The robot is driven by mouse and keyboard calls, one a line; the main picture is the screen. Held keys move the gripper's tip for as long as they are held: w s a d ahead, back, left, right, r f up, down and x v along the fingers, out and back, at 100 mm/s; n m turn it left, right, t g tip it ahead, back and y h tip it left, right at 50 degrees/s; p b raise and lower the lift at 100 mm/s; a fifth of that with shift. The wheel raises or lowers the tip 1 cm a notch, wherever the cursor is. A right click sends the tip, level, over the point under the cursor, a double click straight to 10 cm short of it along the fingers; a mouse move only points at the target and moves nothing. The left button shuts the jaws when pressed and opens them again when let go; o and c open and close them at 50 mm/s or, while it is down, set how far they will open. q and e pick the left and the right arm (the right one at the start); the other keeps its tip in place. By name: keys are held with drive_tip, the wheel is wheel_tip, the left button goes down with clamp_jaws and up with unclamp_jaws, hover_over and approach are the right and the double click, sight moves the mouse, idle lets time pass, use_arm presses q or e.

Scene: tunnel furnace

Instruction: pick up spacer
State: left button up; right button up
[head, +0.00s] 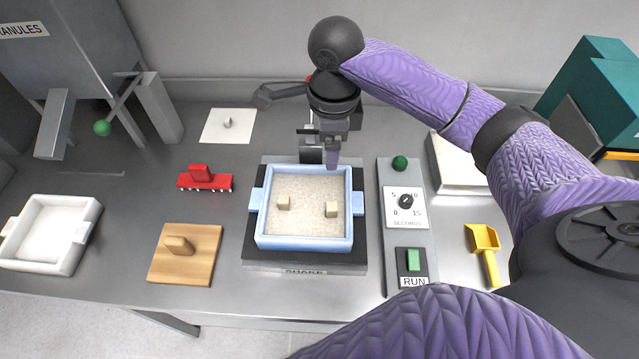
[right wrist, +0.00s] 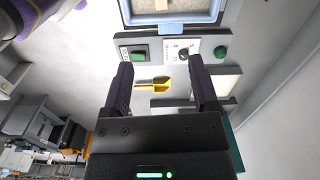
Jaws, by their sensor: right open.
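Two small beige blocks, which look like the spacers, stand in the granules of a light blue tray (head: 259,238). One block (head: 283,202) is left of centre and the other block (head: 331,209) is to the right. My right gripper (head: 322,157) hangs over the tray's back edge, behind both blocks. In the right wrist view my right gripper (right wrist: 161,66) has its fingers apart with nothing between them. My left gripper is not in view.
The tray sits on a dark shaker plate (head: 305,264). A control panel (head: 405,235) with dial and green buttons stands right of it, then a yellow scoop (head: 485,250).

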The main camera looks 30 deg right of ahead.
wheel_tip(320, 180, down, 2)
drive_tip(key=b, duration=1)
hover_over(330, 207)
drive_tip(key=f, duration=0.9)
drive_tip(key=shift+s+a, duration=0.3)
drive_tip(key=f+b, duration=0.1)
drive_tip(key=f, duration=0.2)
drive_tip(key=f+b, duration=0.1)
drive_tip(key=f, duration=0.2)
drive_tip(key=f+b, duration=0.1)
drive_tip(key=f, duration=0.2)
drive_tip(key=shift+w+d+f+b, duration=0.3)
drive_tip(key=shift+w+d+b, duration=0.05)
drive_tip(key=shift+b, duration=0.05)
drive_tip(key=shift+r, duration=0.1)
drive_tip(key=shift+c, duration=0.4)
drive_tip(key=c, duration=0.7)
clamp_jaws()
